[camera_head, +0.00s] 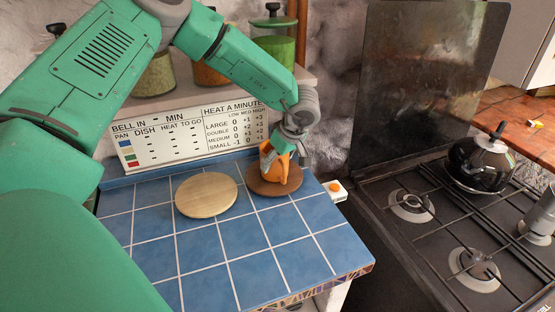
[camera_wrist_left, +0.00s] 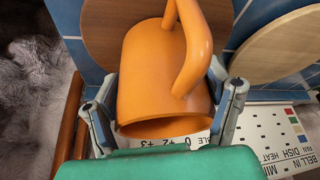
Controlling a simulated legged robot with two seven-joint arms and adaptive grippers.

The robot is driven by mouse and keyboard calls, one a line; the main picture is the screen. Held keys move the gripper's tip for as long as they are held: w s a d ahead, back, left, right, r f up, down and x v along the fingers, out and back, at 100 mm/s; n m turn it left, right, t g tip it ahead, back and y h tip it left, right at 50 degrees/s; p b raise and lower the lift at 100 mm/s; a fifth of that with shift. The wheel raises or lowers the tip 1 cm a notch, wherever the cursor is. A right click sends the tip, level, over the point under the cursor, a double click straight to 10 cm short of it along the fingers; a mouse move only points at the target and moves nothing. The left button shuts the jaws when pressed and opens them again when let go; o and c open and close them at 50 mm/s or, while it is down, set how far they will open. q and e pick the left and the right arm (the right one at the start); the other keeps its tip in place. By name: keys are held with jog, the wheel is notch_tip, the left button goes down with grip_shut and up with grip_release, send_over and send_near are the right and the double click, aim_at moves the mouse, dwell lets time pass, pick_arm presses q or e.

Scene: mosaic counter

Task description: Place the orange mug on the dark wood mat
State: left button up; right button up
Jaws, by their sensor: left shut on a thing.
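The orange mug (camera_head: 281,168) is in my left gripper (camera_head: 284,150), above or on the dark wood mat (camera_head: 258,184) at the back right of the blue counter. In the left wrist view the mug (camera_wrist_left: 148,80) sits between the two fingers, its rim towards the camera and its handle to the upper right. The dark mat (camera_wrist_left: 105,40) shows behind it. The mug looks a little tilted in the head view. I cannot tell whether its base touches the mat. My right gripper is not in view.
A light round wood board (camera_head: 206,195) lies left of the dark mat. A sign board (camera_head: 190,135) and a shelf with jars (camera_head: 273,45) stand behind. A white box with an orange button (camera_head: 335,190) is close by on the right. The stove holds a black kettle (camera_head: 480,163). The front tiles are clear.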

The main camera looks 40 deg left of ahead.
pick_arm(q)
jog(key=shift+a, duration=0.1)
jog(key=o, duration=1.5)
jog(key=shift+a+f, duration=0.15)
jog(key=v, duration=1.2)
jog(key=shift+r, duration=0.25)
jog(key=shift+f, duration=0.1)
